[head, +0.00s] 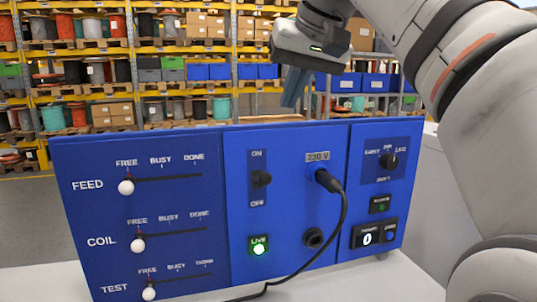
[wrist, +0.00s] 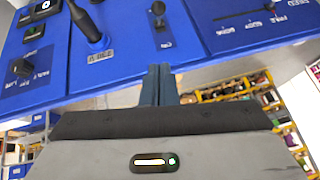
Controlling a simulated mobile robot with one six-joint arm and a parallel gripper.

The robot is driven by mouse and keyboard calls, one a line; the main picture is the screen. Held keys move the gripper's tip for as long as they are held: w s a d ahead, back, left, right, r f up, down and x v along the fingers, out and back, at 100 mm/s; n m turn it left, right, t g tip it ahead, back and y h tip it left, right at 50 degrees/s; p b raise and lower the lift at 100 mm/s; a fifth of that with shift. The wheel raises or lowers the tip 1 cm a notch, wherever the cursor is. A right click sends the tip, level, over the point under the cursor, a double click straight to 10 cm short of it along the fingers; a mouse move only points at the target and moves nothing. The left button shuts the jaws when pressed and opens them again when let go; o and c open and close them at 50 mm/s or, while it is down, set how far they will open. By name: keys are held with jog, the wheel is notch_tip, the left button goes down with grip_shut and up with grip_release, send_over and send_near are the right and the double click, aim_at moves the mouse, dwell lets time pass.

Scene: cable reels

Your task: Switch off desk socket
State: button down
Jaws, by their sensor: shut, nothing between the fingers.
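The blue control panel (head: 215,150) stands on a white bench. Its middle section carries a black toggle switch (head: 261,179) between the words ON and OFF; I cannot tell which way its lever leans. Below it the green LIVE lamp (head: 259,249) glows. To its right a black plug (head: 326,180) sits in the socket marked 230 V, with its cable hanging down. In the wrist view my gripper (wrist: 159,70) points toward the panel, with the toggle switch (wrist: 161,22) beyond the fingertips.
Three white-knobbed sliders, FEED (head: 126,187), COIL (head: 138,245) and TEST (head: 149,294), are on the left, all near FREE. A rotary knob (head: 388,161) and buttons (head: 367,239) are on the right. An empty round port (head: 313,238) is below the plug. Shelves of reels stand behind.

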jog(key=shift+f, duration=0.1)
send_over(271, 176)
jog(key=f, duration=0.5)
jog(key=f+b, duration=0.1)
jog(key=f, duration=0.4)
jog(key=shift+w+f, duration=0.2)
jog(key=shift+f, duration=0.15)
jog(key=shift+s+f, duration=0.2)
jog(key=shift+f, duration=0.5)
jog(key=shift+f, duration=0.15)
